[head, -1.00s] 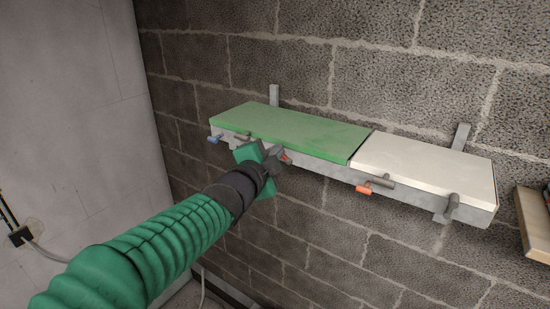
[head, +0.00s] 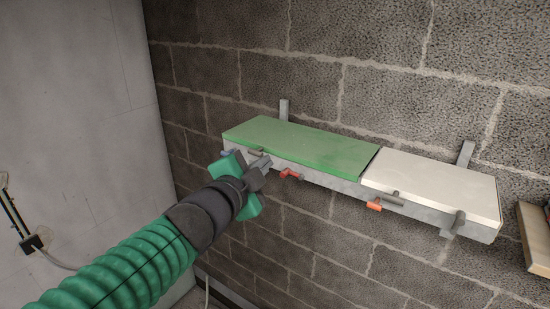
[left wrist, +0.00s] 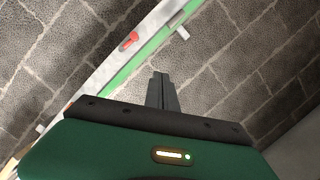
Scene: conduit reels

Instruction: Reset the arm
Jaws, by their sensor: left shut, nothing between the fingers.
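My left arm comes in from the lower left of the head view in a green ribbed sleeve. My left gripper (head: 262,163) is shut and empty. In the head view it overlaps the front edge of the wall shelf, near its left end. In the left wrist view the closed fingers (left wrist: 161,90) point at bare block wall, with the shelf edge off to the left. My right gripper is not in view.
A wall shelf carries a green panel (head: 300,146) and a white panel (head: 435,186). Red (head: 290,174) and orange (head: 374,205) handled pegs stick out of its front. A wooden ledge (head: 535,235) is at the right edge. The block wall below the shelf is clear.

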